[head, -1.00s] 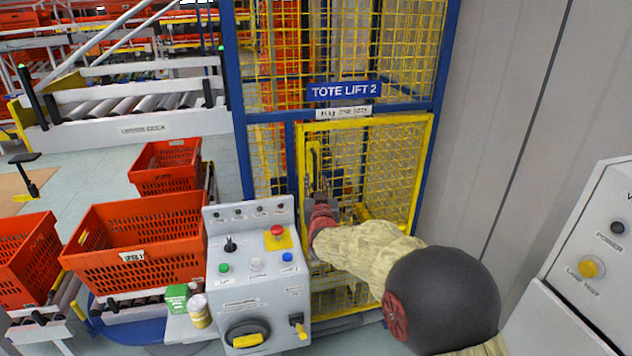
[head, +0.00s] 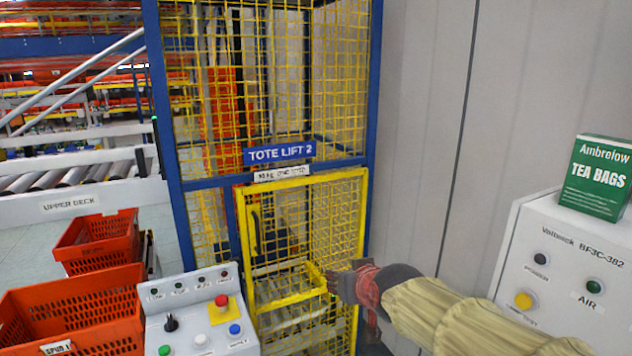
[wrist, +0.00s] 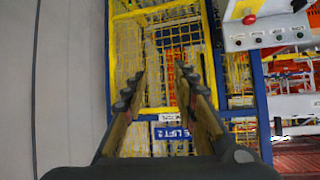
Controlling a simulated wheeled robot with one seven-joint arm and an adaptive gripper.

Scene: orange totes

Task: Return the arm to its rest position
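My arm reaches in from the lower right in the head view, with a yellowish sleeve and a red and dark wrist. My gripper (head: 345,285) is in front of the lower right part of the yellow mesh gate (head: 305,225) of the tote lift. In the wrist view my gripper (wrist: 160,85) shows two fingers spread apart with nothing between them. The yellow gate frame and blue posts lie beyond the fingers. The picture there is turned, with the lift sign (wrist: 172,132) upside down.
A control box (head: 200,320) with a red button stands left of the gate. Orange totes (head: 75,315) are at the lower left. At right a white cabinet (head: 570,265) carries a green tea box (head: 597,180). A plain grey wall (head: 430,130) is behind my arm.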

